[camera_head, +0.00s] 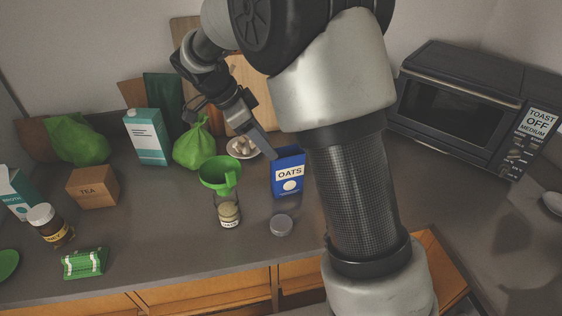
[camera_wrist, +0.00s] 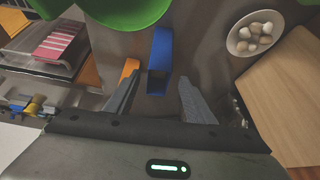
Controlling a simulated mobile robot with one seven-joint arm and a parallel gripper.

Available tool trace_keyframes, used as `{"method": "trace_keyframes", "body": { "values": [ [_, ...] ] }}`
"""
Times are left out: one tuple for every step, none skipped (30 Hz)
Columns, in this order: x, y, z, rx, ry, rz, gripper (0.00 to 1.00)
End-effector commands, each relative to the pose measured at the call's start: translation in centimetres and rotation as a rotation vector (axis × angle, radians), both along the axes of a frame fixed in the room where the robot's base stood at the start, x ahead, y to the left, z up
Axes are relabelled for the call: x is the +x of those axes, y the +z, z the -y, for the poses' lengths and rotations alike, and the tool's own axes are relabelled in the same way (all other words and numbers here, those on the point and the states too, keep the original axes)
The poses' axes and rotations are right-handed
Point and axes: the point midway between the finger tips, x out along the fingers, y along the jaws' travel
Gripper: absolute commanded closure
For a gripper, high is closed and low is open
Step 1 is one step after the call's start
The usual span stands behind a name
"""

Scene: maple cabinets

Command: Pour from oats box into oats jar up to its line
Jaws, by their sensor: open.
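The blue oats box (camera_head: 289,182) stands upright on the counter, its front label readable. In the wrist view the blue box (camera_wrist: 161,47) lies ahead of and between the spread fingers. A glass jar (camera_head: 229,212) with a pale label stands left of the box; its label is too small to read surely, and its line cannot be made out. Pale contents show inside. A green funnel (camera_head: 219,172) sits in its mouth and also shows at the top of the wrist view (camera_wrist: 125,8). My gripper (camera_wrist: 160,80) is open at the box, partly hidden in the head view.
A grey round lid (camera_head: 281,225) lies in front of the box. A bowl of pale round items (camera_head: 242,147) and a green bag (camera_head: 194,148) stand behind. A tea box (camera_head: 92,188), a brown jar (camera_head: 50,226) and a teal carton (camera_head: 147,137) are left; a toaster oven (camera_head: 470,105) is right.

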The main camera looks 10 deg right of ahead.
Motion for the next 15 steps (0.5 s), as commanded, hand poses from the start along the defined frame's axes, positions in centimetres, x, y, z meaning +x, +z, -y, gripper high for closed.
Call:
{"method": "trace_keyframes", "body": {
  "values": [
    [0.1, -0.2, 0.0, -0.002, -0.005, 0.002, 0.51],
    [0.1, -0.3, 0.0, -0.003, -0.007, 0.003, 0.51],
    [0.1, -0.4, 0.1, -0.003, -0.007, 0.003, 0.51],
    [0.1, -0.6, 0.2, -0.003, -0.007, 0.003, 0.51],
    [0.1, -0.7, 0.3, -0.003, -0.007, 0.002, 0.51],
    [0.1, -1.0, 0.4, -0.003, -0.007, 0.002, 0.51],
    [0.1, -1.2, 0.5, -0.003, -0.006, 0.001, 0.51],
    [0.1, -1.4, 0.7, -0.003, -0.007, 0.001, 0.51],
    [0.1, -1.7, 0.8, -0.003, -0.007, 0.001, 0.51],
    [0.1, -1.9, 0.9, -0.003, -0.007, 0.001, 0.51],
    [0.1, -2.1, 1.0, -0.002, -0.006, 0.001, 0.51],
    [0.2, -2.4, 1.2, -0.002, -0.006, 0.001, 0.51],
    [0.2, -2.6, 1.3, -0.002, -0.006, 0.001, 0.51],
    [0.2, -2.8, 1.4, -0.001, -0.006, 0.001, 0.51],
    [0.2, -3.1, 1.5, -0.001, -0.006, 0.001, 0.51]
  ]
}}
